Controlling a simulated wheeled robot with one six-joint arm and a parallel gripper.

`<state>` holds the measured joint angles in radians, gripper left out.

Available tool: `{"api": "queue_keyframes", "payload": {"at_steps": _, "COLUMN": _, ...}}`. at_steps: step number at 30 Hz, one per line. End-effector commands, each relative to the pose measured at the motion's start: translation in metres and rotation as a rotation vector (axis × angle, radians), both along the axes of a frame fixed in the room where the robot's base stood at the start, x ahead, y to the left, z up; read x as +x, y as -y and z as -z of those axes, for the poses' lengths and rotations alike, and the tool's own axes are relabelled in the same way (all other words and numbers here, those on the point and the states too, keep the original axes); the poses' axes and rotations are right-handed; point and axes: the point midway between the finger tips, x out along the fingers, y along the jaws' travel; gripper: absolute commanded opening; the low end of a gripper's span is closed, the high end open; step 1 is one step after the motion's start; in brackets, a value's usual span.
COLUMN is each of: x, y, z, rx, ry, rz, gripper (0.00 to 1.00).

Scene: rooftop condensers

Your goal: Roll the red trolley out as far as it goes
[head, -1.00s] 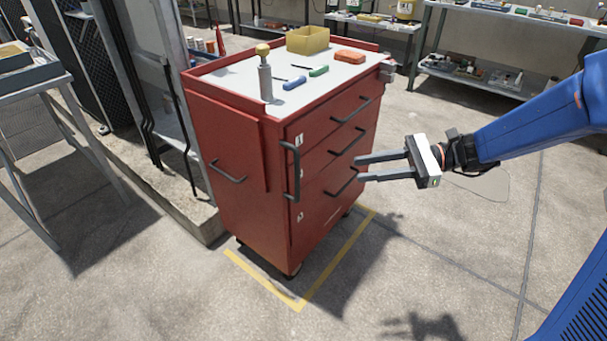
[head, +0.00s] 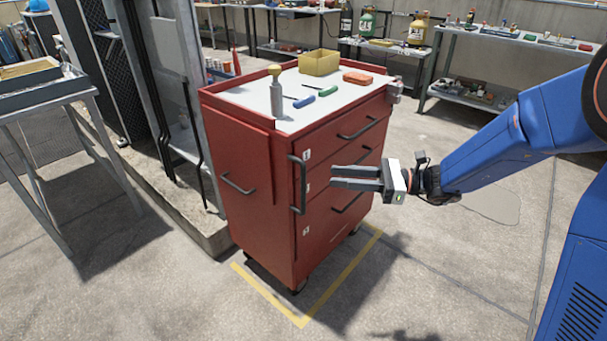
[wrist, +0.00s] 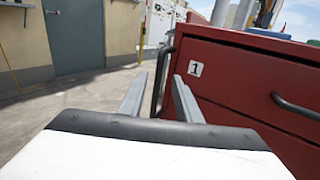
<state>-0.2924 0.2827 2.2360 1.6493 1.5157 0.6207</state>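The red trolley (head: 262,185) stands upright on castors at a yellow floor line, with labelled drawers and horizontal black drawer handles. A vertical black bar handle (head: 298,185) is at the left edge of its drawer front. My gripper (head: 333,177) is open and empty in front of the drawers, pointing at this handle. In the wrist view the trolley front (wrist: 235,85) fills the right side. The vertical handle (wrist: 161,82) appears between my two spread fingers (wrist: 158,97), with no visible contact. Another black handle (head: 238,184) is on the trolley's left side.
Shelving (head: 505,65) stands behind. Floor in front is clear.

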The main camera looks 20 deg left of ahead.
Motion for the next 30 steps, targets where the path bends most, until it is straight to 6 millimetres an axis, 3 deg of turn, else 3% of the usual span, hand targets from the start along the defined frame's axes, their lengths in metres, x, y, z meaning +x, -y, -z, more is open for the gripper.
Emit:
{"api": "queue_keyframes", "payload": {"at_steps": 12, "x": -0.014, "y": -0.065, "z": 0.000, "rx": -0.001, "ry": 0.000, "rz": -0.003, "gripper": 0.31}}
{"api": "queue_keyframes", "payload": {"at_steps": 18, "x": -0.018, "y": -0.089, "z": 0.000, "rx": -0.001, "ry": 0.000, "rz": -0.002, "gripper": 0.31}}
{"api": "queue_keyframes", "payload": {"at_steps": 30, "x": -0.020, "y": -0.100, "z": 0.000, "rx": -0.001, "ry": 0.000, "rz": 0.000, "gripper": 0.31}}
